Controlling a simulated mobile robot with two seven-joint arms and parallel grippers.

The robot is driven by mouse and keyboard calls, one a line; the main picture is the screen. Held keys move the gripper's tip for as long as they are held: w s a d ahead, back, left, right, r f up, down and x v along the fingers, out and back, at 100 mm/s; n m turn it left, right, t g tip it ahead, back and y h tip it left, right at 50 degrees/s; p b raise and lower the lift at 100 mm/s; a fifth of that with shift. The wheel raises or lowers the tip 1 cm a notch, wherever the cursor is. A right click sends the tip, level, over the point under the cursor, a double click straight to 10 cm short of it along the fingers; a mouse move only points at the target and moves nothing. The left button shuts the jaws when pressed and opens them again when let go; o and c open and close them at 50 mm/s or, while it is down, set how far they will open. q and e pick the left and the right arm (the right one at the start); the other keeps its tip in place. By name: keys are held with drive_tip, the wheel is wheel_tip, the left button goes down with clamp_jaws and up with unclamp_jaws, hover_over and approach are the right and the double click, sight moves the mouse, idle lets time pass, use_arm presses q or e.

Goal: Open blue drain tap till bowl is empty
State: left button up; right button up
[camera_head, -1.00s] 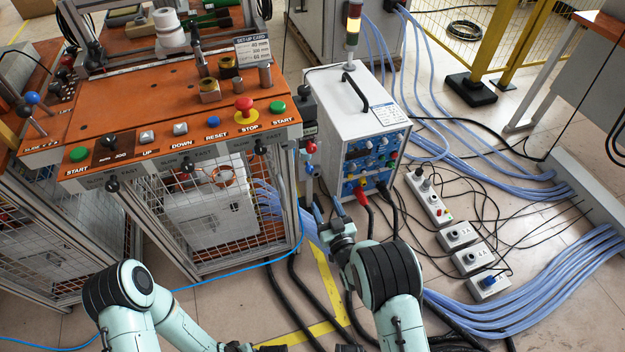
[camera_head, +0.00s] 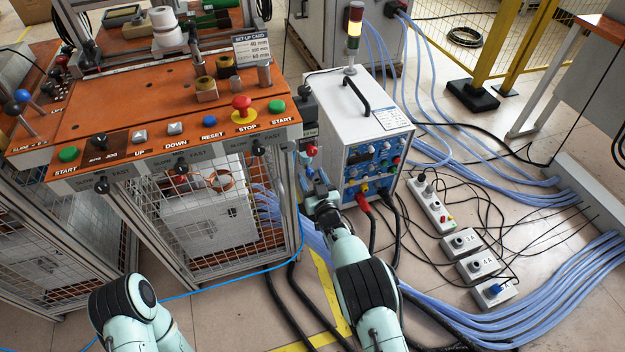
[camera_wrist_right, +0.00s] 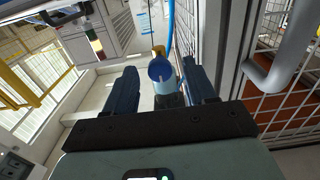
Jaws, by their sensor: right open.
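In the right wrist view, a small blue round part (camera_wrist_right: 160,68), which looks like the blue drain tap, shows between my fingers with a pale blue, bowl-like part (camera_wrist_right: 164,87) against it. I cannot tell the bowl's water level. My right gripper (camera_wrist_right: 158,78) is open, with one dark blue finger on each side and visible gaps to the blue part. In the head view my right gripper (camera_head: 313,184) is beside the bench's right front post, just below a red knob (camera_head: 312,151). The tap and bowl are too small or hidden to make out there. My left gripper is out of view.
The orange control bench (camera_head: 130,105) with its mesh cage (camera_head: 205,225) stands left of the gripper. The white power unit (camera_head: 350,115) with red and black cables stands close on the right. A blue hose (camera_head: 230,284) and thick cables run along the floor.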

clamp_jaws()
drive_tip(key=shift+n, duration=0.4)
drive_tip(key=n, duration=0.3)
drive_tip(key=shift+n, duration=0.3)
drive_tip(key=n, duration=0.4)
drive_tip(key=shift+f+n+p, duration=0.1)
drive_tip(key=shift+n+p, duration=0.2)
drive_tip(key=shift+p, duration=0.05)
drive_tip(key=n, duration=0.4)
drive_tip(key=shift+n, duration=0.3)
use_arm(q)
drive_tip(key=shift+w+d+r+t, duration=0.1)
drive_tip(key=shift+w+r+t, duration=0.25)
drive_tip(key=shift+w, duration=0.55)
use_arm(e)
drive_tip(key=shift+n, duration=2.2)
drive_tip(key=shift+d, duration=0.1)
